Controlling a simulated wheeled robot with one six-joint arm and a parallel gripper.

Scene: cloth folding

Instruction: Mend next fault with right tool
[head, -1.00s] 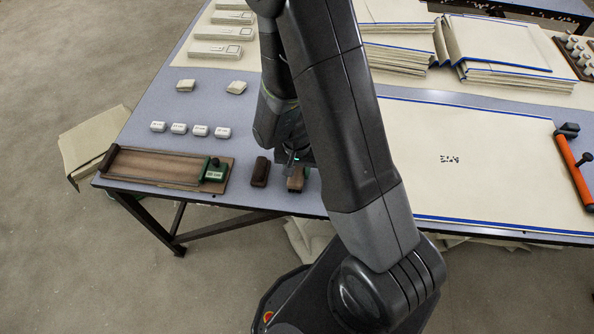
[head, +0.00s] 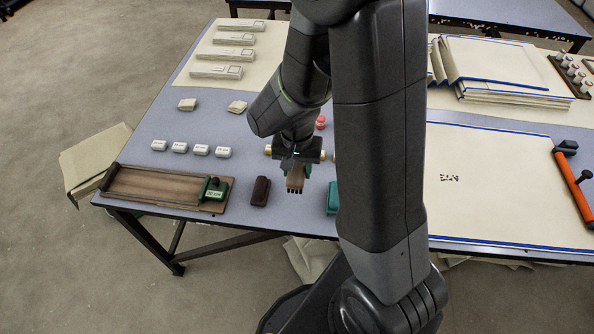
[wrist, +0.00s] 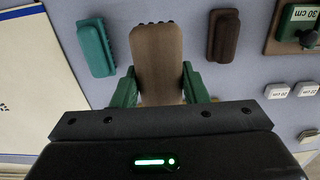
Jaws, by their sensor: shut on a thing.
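My gripper (head: 296,165) is shut on a brown wooden tool with a toothed or bristled end (head: 294,185). The tool seems held above the table's front part. In the wrist view the wooden tool (wrist: 157,60) sits between my green fingers. A dark brown block (head: 261,190) lies to its left and a teal block (head: 332,197) to its right, the latter partly hidden by my arm. The cream cloth with blue edges (head: 490,200) lies flat at the right. It bears a small patch of dark marks (head: 449,178).
A wooden board with a green slider (head: 165,187) lies at the table's left front. Several white labelled blocks (head: 201,150) stand behind it. An orange-handled bar (head: 573,185) lies along the cloth's right edge. Folded cloths (head: 500,75) are stacked behind. My arm hides the table's middle.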

